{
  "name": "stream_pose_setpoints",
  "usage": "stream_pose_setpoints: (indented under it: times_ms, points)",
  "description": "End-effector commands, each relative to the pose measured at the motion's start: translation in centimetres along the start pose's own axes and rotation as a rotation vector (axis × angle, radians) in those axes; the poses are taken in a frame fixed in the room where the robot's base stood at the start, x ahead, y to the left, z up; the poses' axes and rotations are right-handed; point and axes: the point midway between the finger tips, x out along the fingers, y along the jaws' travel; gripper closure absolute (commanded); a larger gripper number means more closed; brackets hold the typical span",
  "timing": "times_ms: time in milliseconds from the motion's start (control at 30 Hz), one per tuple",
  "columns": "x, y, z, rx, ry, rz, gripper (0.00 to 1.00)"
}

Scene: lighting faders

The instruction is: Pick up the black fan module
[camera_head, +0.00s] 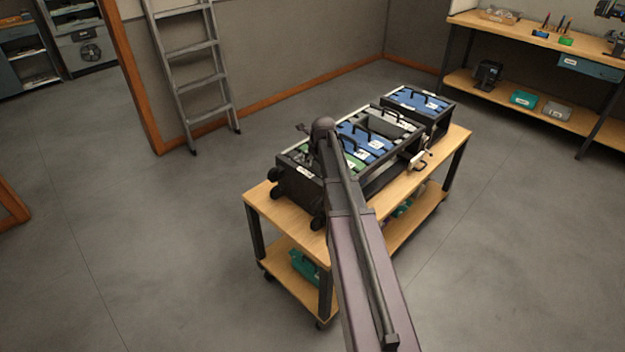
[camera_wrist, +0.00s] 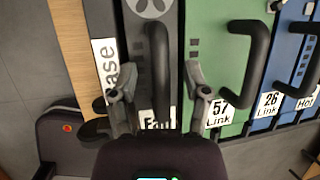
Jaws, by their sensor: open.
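The black fan module, a dark panel with a round fan symbol, a black handle and a white label reading "Fan", fills the middle of the wrist view (camera_wrist: 137,42). My gripper (camera_wrist: 160,72) is open, with one finger on each side of the handle. Whether either finger touches the handle, I cannot tell. The label is partly covered by the gripper's near side. In the head view my gripper (camera_head: 306,130) is small beside the dark joint of my arm, and the fan module is not clearly distinguishable behind it.
A dark strip labelled "Base" lies left of the fan module (camera_wrist: 100,25); a green module labelled "57 Link" (camera_wrist: 215,40) and blue modules (camera_wrist: 285,60) lie right. The rack stands on a wooden cart (camera_head: 285,214). A second rack (camera_head: 437,115) stands at the cart's far end.

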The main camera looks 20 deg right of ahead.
Motion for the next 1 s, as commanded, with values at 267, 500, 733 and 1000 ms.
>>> stream_pose_setpoints:
  times_ms: [267, 500, 733, 1000]
  points:
    - [0.06, 0.01, 0.03, 0.000, 0.000, 0.000, 0.39]
    - [0.05, 0.03, 0.03, 0.000, 0.000, 0.000, 0.39]
    - [0.06, 0.04, 0.03, 0.000, 0.000, 0.000, 0.84]
    - [0.03, 0.06, 0.08, 0.000, -0.001, 0.000, 1.00]
